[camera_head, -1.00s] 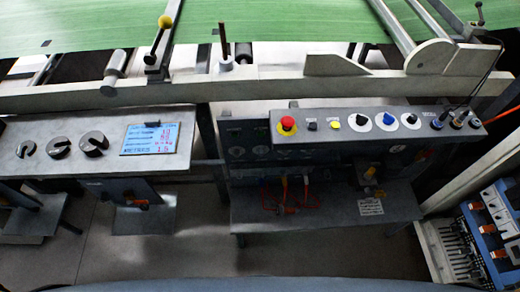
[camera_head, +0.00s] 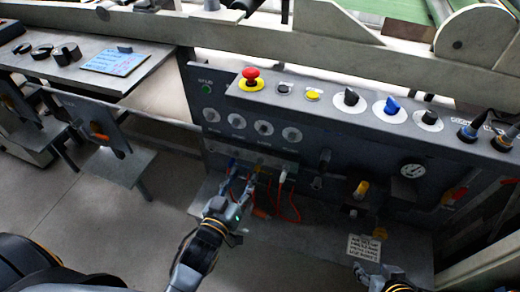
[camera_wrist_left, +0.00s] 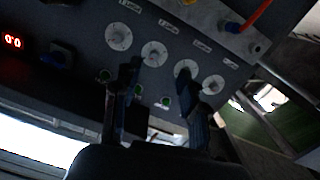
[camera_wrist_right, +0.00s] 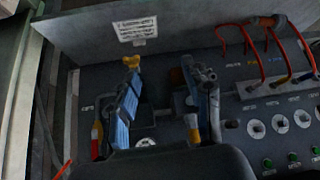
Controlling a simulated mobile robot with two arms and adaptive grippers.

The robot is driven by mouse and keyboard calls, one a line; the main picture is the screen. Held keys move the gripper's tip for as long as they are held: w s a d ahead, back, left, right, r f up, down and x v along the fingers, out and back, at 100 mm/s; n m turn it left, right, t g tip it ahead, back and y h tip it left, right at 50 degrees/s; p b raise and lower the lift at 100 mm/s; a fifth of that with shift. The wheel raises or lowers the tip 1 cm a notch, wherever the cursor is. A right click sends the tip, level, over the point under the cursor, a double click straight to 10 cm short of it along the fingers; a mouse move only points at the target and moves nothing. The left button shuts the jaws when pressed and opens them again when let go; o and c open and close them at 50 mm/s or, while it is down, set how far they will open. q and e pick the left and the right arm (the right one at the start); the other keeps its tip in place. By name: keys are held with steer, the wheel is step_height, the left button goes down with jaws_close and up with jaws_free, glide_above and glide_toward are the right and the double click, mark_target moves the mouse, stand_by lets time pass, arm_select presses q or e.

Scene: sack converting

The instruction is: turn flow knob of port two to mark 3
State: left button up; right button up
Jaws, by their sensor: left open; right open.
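Several round white flow dials stand in a row on the dark panel front, among them the second from the left (camera_head: 236,121). They also show rotated in the left wrist view, including one dial (camera_wrist_left: 153,54) between the finger directions. Their labels and pointer marks are too small to read, so I cannot tell which is port two. My left gripper (camera_head: 237,192) is open, in front of the panel below the dials, near the cables; its fingers (camera_wrist_left: 157,80) look empty. My right gripper (camera_head: 373,270) is open and empty at the lower right, near the label plate; its fingers show in the right wrist view (camera_wrist_right: 162,85).
Orange and red cables (camera_head: 262,205) hang from ports below the dials. Above is a console ledge with a red emergency button (camera_head: 251,77) and selector knobs (camera_head: 391,105). A yellow knob (camera_head: 361,188), gauge (camera_head: 412,170) and label plate (camera_head: 364,247) are at right.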

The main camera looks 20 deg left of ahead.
arm_select(q)
step_height(320, 180, up, 2)
steer(key=b, duration=0.2)
glide_toward(262, 133)
steer(key=w, duration=0.3)
steer(key=shift+t, duration=0.4)
steer(key=w, duration=0.3)
steer(key=w+f+b, duration=0.1)
steer(key=shift+w+d, duration=0.2)
steer(key=shift+w, duration=0.2)
steer(key=shift+w+r, duration=0.1)
steer(key=shift+w, duration=0.25)
arm_select(e)
steer(key=w+a+r+t+y, duration=0.2)
steer(key=w+r+t, duration=0.5)
steer(key=r, duration=0.4)
steer(key=shift+w+a, duration=0.55)
steer(key=shift+a, duration=0.2)
arm_select(q)
jaws_close()
